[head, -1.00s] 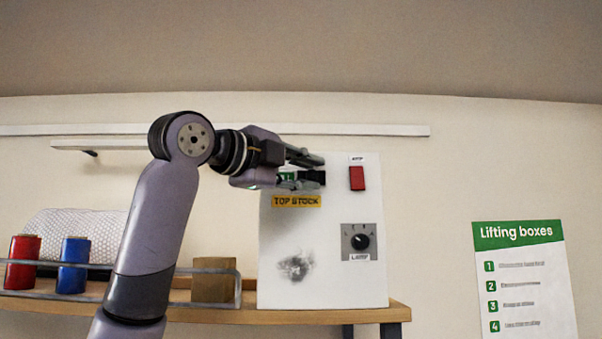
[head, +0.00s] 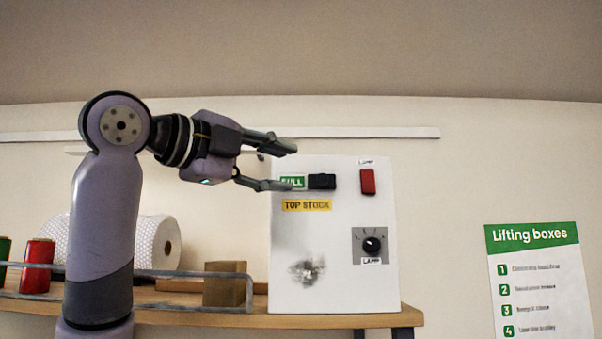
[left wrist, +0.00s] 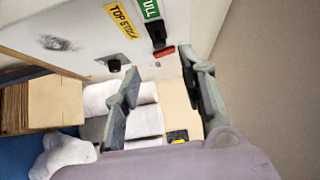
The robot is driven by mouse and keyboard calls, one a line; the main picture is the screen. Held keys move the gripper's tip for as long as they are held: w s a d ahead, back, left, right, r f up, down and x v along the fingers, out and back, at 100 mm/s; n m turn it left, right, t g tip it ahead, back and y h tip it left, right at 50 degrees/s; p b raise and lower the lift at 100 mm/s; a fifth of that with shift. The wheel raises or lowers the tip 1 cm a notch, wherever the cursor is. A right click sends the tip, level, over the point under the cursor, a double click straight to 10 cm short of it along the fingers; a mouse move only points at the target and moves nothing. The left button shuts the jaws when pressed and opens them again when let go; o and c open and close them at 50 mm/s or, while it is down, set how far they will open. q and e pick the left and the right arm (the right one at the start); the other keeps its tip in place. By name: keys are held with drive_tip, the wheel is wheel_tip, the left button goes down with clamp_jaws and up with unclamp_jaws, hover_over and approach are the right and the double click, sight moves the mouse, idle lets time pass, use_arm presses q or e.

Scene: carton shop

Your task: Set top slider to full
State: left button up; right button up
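The top slider is a black knob (head: 321,181) on the white panel (head: 340,235), above the yellow TOP STOCK label (head: 306,205). A green FULL marking (head: 292,182) shows directly left of the knob. In the left wrist view the knob (left wrist: 158,34) and green marking (left wrist: 149,9) are near the top. My left gripper (head: 292,168) is open and empty. Its fingers are apart, in front of the panel's upper left, and the knob is clear of them. In the left wrist view the open fingers (left wrist: 160,62) are below the knob. My right gripper is not in view.
A red switch (head: 367,182) and a lamp dial (head: 372,245) are on the panel's right side. A metal rail runs along the shelf.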

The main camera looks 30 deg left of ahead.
use_arm(q)
drive_tip(key=shift+v, duration=1.3)
drive_tip(key=shift+s, duration=0.1)
